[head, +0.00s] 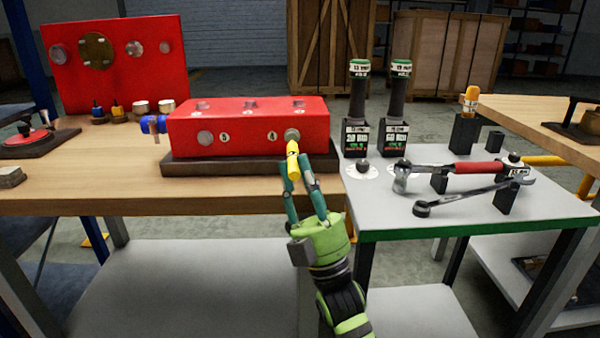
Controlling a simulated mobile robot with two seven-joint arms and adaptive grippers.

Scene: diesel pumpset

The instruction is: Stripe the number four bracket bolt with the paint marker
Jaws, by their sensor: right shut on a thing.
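The red bracket block (240,118) sits on a dark base plate on the wooden bench. Its front face has a grey round at the label 3 (205,138) and a grey bolt head, the number four bolt (292,134), right of the label 4. My right gripper (298,178) is shut on the yellow paint marker (293,158), which points up at that bolt. The marker's upper end is at the bolt's lower edge; I cannot tell whether it touches. No stripe can be made out on the bolt. My left gripper is not in view.
The grey-topped table (400,220) to the right holds two upright black tools (357,110), wrenches (460,170) on stands, and an orange-topped item (470,97) in a black holder. A blue-ended fitting (152,124) juts from the block's left end. A red panel (115,65) stands behind.

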